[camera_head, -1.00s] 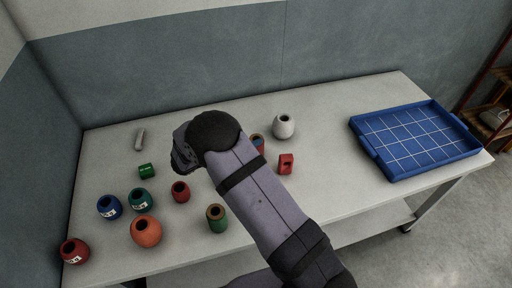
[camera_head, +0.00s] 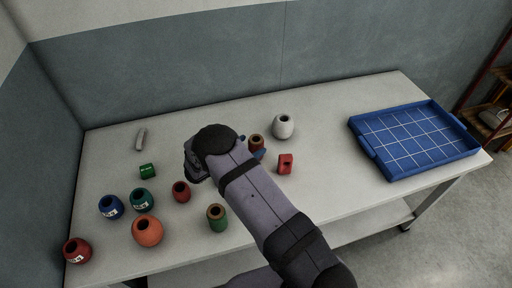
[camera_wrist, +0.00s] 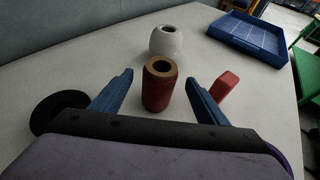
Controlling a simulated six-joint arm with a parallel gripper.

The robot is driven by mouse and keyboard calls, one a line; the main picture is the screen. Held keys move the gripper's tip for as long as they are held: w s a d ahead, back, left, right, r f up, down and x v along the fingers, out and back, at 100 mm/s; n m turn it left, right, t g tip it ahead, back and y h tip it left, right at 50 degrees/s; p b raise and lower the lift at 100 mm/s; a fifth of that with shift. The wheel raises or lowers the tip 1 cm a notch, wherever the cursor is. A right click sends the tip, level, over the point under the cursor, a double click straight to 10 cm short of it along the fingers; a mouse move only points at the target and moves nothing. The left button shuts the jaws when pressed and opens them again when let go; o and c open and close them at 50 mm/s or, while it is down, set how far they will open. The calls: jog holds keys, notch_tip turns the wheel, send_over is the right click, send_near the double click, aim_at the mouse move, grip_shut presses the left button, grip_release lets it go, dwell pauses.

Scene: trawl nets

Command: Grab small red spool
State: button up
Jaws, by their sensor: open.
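The small red spool (camera_wrist: 158,92) has a tan core with a dark hole and stands upright in the wrist view. In the head view its top (camera_head: 256,142) shows just right of my wrist, with its lower part partly hidden. My gripper (camera_wrist: 160,78) is open, with one blue finger on each side of the spool. Gaps show between the spool and both fingers. In the head view most of the gripper is hidden behind my arm, with a bit of blue finger showing beside the spool.
A red block (camera_head: 285,164) lies right of the spool, close to the right finger in the wrist view. A white pot (camera_head: 283,127) stands behind. A blue tray (camera_head: 366,150) is at the right. A green spool (camera_head: 217,223) and several coloured floats, including an orange one (camera_head: 147,232), stand left.

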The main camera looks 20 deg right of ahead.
jog(key=shift+p+x, duration=1.15)
jog(key=shift+x, duration=1.25)
jog(key=shift+r, duration=0.1)
jog(key=c, duration=1.2)
